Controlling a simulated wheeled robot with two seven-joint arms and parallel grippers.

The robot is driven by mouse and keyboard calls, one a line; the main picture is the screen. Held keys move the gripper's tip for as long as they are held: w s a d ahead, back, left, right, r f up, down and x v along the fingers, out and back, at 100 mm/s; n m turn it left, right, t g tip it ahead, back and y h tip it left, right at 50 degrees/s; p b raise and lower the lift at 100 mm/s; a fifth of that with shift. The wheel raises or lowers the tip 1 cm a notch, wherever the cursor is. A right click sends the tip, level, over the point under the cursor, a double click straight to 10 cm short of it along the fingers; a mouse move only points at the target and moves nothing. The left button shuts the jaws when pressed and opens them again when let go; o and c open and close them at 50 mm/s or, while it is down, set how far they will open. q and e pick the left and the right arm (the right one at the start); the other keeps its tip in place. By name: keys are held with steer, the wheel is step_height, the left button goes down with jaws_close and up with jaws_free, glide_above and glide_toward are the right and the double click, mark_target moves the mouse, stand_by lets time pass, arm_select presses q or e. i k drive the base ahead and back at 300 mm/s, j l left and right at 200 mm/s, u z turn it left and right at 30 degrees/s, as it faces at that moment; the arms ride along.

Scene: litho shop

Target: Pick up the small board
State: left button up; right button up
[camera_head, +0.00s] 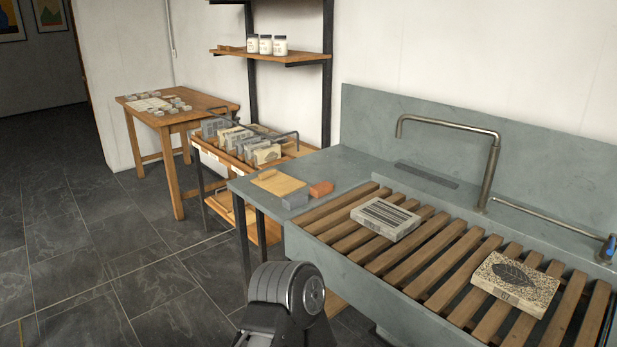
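Neither of my grippers shows in the head view. Only a rounded dark part of my own body shows at the bottom, in front of the sink.
Wooden slats (437,290) span the sink, with a striped stone block (385,219) and a leaf-patterned one (515,283) on them. A bent tap (490,170) rises behind. A rack of stones (240,143) and a wooden table (213,104) stand left. The left floor is clear.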

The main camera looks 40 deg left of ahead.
mark_target(279, 184)
steer(key=j+z, duration=0.5)
steer(key=j, duration=3.75)
